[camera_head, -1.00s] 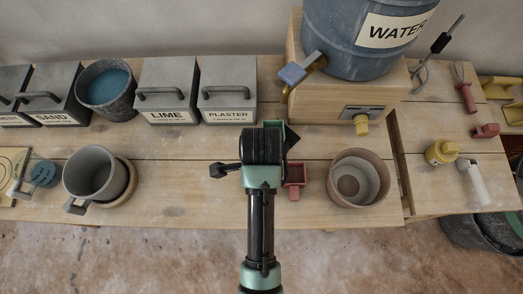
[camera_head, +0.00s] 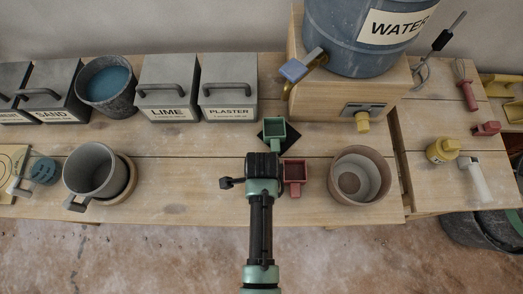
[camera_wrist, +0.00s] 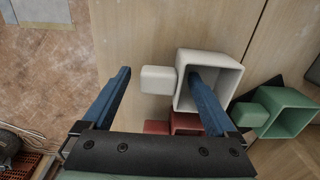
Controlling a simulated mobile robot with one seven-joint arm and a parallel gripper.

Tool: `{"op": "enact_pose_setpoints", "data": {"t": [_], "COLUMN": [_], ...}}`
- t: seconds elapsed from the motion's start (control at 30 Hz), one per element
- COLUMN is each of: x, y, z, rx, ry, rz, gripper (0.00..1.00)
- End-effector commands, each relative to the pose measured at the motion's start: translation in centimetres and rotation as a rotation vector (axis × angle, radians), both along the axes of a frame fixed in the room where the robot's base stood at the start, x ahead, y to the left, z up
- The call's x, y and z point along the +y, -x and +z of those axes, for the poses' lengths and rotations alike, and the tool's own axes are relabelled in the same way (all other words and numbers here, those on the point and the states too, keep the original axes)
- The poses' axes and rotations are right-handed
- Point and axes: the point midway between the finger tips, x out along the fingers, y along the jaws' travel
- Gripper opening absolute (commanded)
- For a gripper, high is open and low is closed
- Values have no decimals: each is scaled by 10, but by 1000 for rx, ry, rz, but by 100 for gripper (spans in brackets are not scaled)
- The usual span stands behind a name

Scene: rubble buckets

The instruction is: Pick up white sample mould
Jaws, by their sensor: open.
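The white sample mould (camera_wrist: 232,68) shows in the wrist view as an open square box with a small block-like handle (camera_wrist: 158,79) on its left side. It is hidden behind my arm in the head view. My gripper (camera_wrist: 159,73) is open, and the handle shows between its two blue fingers. The right finger overlaps the box's opening; I cannot tell whether it is inside or above it. No contact can be made out.
A green mould (camera_head: 274,133) lies on a dark square, and a red mould (camera_head: 294,177) is close by. Both also show in the wrist view, the green one (camera_wrist: 285,112) to the right. A round pot (camera_head: 340,195) stands to the right. Bare bench lies to the left.

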Motion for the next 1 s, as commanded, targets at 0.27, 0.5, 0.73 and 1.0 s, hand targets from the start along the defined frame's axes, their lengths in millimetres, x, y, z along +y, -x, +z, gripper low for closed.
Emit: {"op": "enact_pose_setpoints", "data": {"t": [0.27,0.5,0.73,1.0], "x": [0,0,0,0], "y": [0,0,0,-1], "z": [0,0,1,12], "rx": [0,1,0,-2], "ry": [0,0,0,0], "rz": [0,0,0,0], "gripper": [67,24,0,0]}}
